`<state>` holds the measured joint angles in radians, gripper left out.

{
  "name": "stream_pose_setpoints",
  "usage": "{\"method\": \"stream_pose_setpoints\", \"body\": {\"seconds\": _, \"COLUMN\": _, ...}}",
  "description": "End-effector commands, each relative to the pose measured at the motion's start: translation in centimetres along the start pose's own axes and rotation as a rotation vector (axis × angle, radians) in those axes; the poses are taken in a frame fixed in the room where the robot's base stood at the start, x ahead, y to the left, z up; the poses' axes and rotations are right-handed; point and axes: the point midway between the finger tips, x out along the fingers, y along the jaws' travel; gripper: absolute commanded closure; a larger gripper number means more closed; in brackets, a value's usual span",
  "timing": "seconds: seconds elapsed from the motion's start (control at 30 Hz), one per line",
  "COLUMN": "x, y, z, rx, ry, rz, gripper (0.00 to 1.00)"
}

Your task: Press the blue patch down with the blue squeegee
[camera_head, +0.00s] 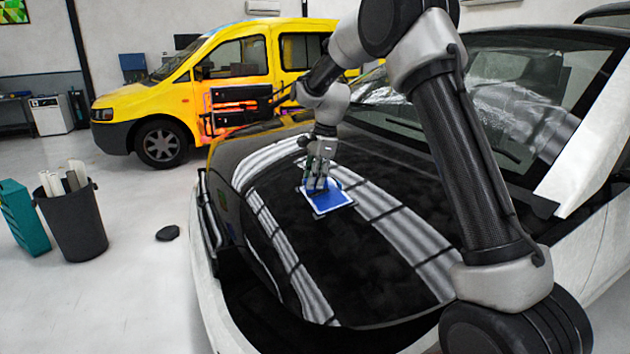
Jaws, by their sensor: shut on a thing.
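A blue patch (330,201) with a pale edge lies on the black, glossy hood of the car. My gripper (317,187) points down at the far left part of the patch and is shut. The blue squeegee is hard to tell apart from the blue patch at this size; a small dark blue shape shows at the fingertips. Whether the squeegee touches the patch cannot be told.
The hood (370,280) is curved, with bright reflections, and is free around the patch. The windshield (400,115) rises behind my arm. A yellow van (240,65) stands at the back. A dark bin (75,225) and a teal box (22,220) stand at the left.

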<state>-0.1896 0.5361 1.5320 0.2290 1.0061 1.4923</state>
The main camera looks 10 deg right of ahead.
Motion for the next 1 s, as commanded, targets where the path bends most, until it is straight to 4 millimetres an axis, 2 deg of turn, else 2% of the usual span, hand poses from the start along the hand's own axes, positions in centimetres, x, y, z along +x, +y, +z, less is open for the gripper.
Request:
{"method": "stream_pose_setpoints", "body": {"seconds": 0.2, "x": 0.0, "y": -1.4, "z": 0.0, "rx": 0.000, "ry": 0.000, "rz": 0.000, "gripper": 1.00}}
{"method": "stream_pose_setpoints", "body": {"seconds": 0.67, "x": 0.0, "y": -1.8, "z": 0.0, "rx": 0.000, "ry": 0.000, "rz": 0.000, "gripper": 1.00}}
{"method": "stream_pose_setpoints", "body": {"seconds": 1.0, "x": 0.0, "y": -3.7, "z": 0.0, "rx": 0.001, "ry": 0.000, "rz": -0.001, "gripper": 1.00}}
